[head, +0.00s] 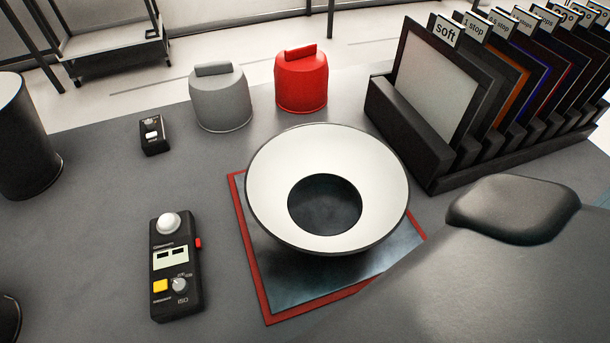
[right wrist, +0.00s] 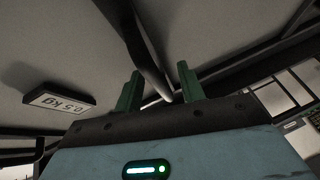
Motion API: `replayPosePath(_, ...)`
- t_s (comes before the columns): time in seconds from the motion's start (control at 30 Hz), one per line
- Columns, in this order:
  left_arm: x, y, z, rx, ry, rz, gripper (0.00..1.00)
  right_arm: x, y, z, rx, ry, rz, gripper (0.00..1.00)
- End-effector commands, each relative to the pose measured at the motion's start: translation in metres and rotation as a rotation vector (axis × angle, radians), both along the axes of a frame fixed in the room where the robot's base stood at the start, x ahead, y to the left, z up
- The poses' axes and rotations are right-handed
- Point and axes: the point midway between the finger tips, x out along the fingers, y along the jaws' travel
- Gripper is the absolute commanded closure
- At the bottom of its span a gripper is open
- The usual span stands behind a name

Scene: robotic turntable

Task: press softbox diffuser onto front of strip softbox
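I cannot make out a strip softbox or its diffuser for certain in either view. A pale panel labelled "soft" (head: 436,84) stands in the front slot of a black rack at the upper right of the head view. My right gripper (right wrist: 160,88) shows in the right wrist view, its two green fingers apart. A dark bar (right wrist: 146,50) runs down behind or between them; I cannot tell whether it touches them, and I see nothing clamped. My left gripper is in neither view.
A white dish (head: 270,185) sits on a red-edged dark mat (head: 262,278). A light meter (head: 176,270), a small black device (head: 153,135), grey (head: 221,98) and red (head: 301,82) weights and a dark cylinder (head: 28,150) stand around it. The wrist view shows a "0.5 kg" label (right wrist: 60,99).

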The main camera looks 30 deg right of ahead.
Motion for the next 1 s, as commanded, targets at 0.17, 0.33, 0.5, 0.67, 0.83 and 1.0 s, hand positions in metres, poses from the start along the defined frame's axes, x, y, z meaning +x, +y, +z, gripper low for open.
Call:
replayPosePath(0.17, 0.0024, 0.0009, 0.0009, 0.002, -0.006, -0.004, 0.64, 0.0004, 0.0003, 0.0009, 0.001, -0.001, 0.0, 0.61)
replayPosePath(0.33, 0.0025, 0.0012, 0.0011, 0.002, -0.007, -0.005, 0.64, 0.0003, 0.0003, 0.0009, 0.001, -0.001, 0.0, 0.83)
replayPosePath(0.5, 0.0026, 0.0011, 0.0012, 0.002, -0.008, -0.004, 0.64, 0.0002, 0.0002, 0.0009, 0.001, -0.001, 0.0, 1.0)
replayPosePath(0.67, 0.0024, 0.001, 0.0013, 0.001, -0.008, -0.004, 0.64, 0.0002, 0.0002, 0.0009, 0.001, -0.001, -0.001, 1.0)
replayPosePath(0.83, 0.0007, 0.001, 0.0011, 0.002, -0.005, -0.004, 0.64, 0.0013, 0.0003, 0.0019, 0.002, -0.003, -0.002, 1.0)
replayPosePath(1.0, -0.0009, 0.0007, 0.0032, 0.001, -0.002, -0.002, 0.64, 0.0017, 0.0003, 0.008, 0.003, -0.006, -0.001, 1.0)
